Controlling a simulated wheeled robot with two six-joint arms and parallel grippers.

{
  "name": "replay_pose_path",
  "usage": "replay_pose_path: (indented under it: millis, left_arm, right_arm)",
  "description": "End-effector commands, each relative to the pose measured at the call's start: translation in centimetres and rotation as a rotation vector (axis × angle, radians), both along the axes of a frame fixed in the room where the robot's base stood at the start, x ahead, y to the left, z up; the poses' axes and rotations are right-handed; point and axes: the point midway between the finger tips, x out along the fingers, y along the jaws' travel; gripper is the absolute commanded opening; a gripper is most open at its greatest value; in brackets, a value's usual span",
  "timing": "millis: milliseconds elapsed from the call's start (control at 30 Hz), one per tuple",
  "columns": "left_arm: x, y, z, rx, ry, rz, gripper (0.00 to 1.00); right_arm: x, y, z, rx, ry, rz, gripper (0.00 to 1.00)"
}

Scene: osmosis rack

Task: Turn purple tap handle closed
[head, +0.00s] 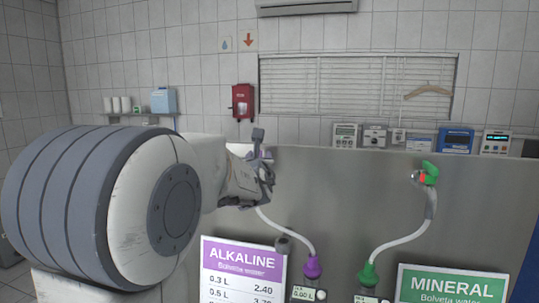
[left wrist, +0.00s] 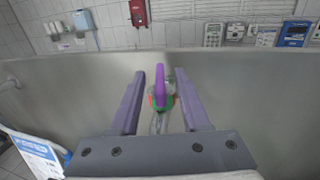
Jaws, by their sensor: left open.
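The purple tap handle (left wrist: 160,86) stands upright in the left wrist view, above a red and green ring on the tap body. My left gripper (left wrist: 162,92) is open, with one finger on each side of the handle; a gap shows on the left, and the right finger is closer. I cannot tell whether it touches. In the head view my left gripper (head: 264,168) covers most of this tap at the top of the steel panel. The white hose below it runs to a purple fitting (head: 312,267). My right gripper is not in view.
A second tap with a green handle (head: 429,172) is to the right on the steel panel (head: 345,190). An ALKALINE sign (head: 240,272) and a MINERAL sign (head: 452,286) stand in front.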

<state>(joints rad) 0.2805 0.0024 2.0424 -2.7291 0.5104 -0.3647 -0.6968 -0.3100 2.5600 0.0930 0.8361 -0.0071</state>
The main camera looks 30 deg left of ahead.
Motion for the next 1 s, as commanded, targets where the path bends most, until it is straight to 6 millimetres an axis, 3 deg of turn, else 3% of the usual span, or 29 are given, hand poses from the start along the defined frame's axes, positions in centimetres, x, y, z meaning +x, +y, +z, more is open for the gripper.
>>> replay_pose_path:
  millis: [133,200,267,667,1000]
  left_arm:
    - [-0.02,0.00,-0.01,0.000,0.000,0.000,0.46]
    - [-0.03,0.00,-0.01,0.000,0.000,0.000,0.20]
    - [-0.03,0.00,0.00,0.000,0.000,0.000,0.00]
    - [0.02,-0.13,-0.01,0.000,0.000,0.020,0.00]
    - [0.29,-0.55,-0.02,-0.002,0.001,0.147,0.00]
  right_arm:
    - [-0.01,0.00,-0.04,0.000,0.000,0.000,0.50]
    - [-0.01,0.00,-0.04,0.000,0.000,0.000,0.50]
    - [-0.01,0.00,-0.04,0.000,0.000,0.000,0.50]
    - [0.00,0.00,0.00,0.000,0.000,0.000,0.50]
    - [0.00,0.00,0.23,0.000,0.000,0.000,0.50]
